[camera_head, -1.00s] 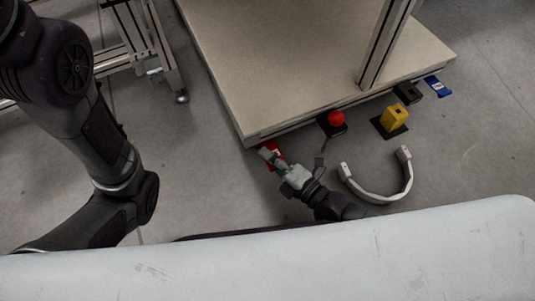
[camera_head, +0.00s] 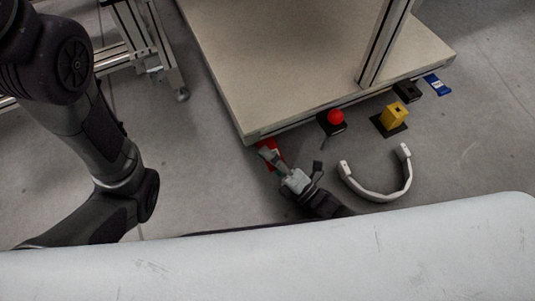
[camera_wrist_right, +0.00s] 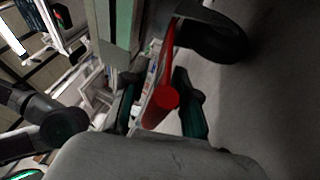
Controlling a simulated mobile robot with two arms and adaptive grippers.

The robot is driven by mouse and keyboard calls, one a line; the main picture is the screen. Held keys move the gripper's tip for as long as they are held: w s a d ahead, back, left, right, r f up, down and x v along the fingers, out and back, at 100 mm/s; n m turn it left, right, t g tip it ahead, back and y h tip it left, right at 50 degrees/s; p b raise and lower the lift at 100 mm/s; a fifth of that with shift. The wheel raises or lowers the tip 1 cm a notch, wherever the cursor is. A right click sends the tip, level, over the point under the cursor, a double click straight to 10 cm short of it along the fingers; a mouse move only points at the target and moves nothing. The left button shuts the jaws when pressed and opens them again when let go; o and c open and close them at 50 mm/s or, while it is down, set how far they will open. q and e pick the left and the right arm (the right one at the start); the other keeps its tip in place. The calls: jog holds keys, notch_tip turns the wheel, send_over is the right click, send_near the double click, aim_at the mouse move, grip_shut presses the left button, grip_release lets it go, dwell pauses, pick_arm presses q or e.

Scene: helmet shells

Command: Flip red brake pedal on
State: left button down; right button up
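The red brake pedal (camera_head: 270,151) is low at the near left corner of the platform, partly covered by my right gripper (camera_head: 286,165). In the right wrist view the pedal shows as a red arm with a round red end (camera_wrist_right: 162,104). That end lies between the two dark green fingers of my right gripper (camera_wrist_right: 158,103), with gaps that look visible beside it. The fingers look spread; contact with the pedal cannot be made out. My left arm is at the left of the head view, but its gripper is out of sight.
A beige platform (camera_head: 300,65) with a metal post (camera_head: 385,40) is ahead. Along its edge are a red button (camera_head: 335,117), a yellow block (camera_head: 394,116), a black block (camera_head: 407,90) and a blue piece (camera_head: 437,85). A grey U-shaped handle (camera_head: 376,194) is right of my right gripper.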

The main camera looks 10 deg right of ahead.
jog(key=shift+s, duration=0.1)
dwell(0.3)
jog(key=shift+s+d+f, duration=0.1)
jog(key=shift+s+d, duration=0.15)
jog(key=r+v, duration=0.1)
jog(key=v, duration=0.3)
jog(key=r+v, duration=0.1)
jog(key=v, duration=0.8)
jog(key=shift+s+d+r, duration=0.3)
jog(key=shift+s+d, duration=0.2)
jog(key=shift+s, duration=0.05)
